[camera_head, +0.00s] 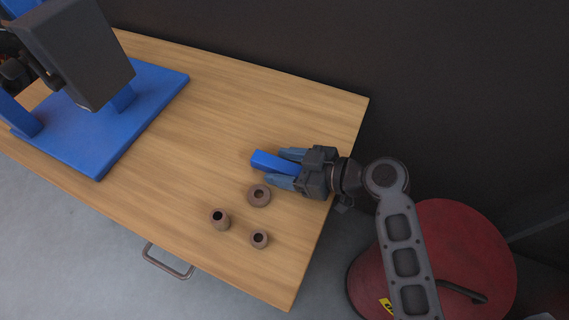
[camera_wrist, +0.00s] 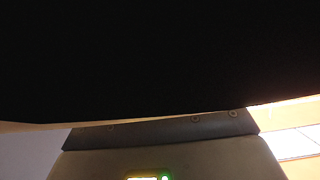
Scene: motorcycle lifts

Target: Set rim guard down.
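The rim guard (camera_head: 268,161) appears as a small blue block at the right end of the wooden table. My gripper (camera_head: 279,167) reaches in from the right, low over the table. Its two grey-blue fingers lie on either side of the rim guard, whose far end sticks out past the fingertips. The gripper looks shut on it. I cannot tell whether the rim guard touches the tabletop. The wrist view is mostly black and does not show the fingertips or the rim guard clearly.
The wooden table (camera_head: 190,120) has three brown hollow cylinders near the gripper: one (camera_head: 259,196) close below it, others (camera_head: 219,220) (camera_head: 259,239) nearer the front. A blue-based machine (camera_head: 150,90) stands left. A red drum (camera_head: 450,235) is beside the table. The table middle is clear.

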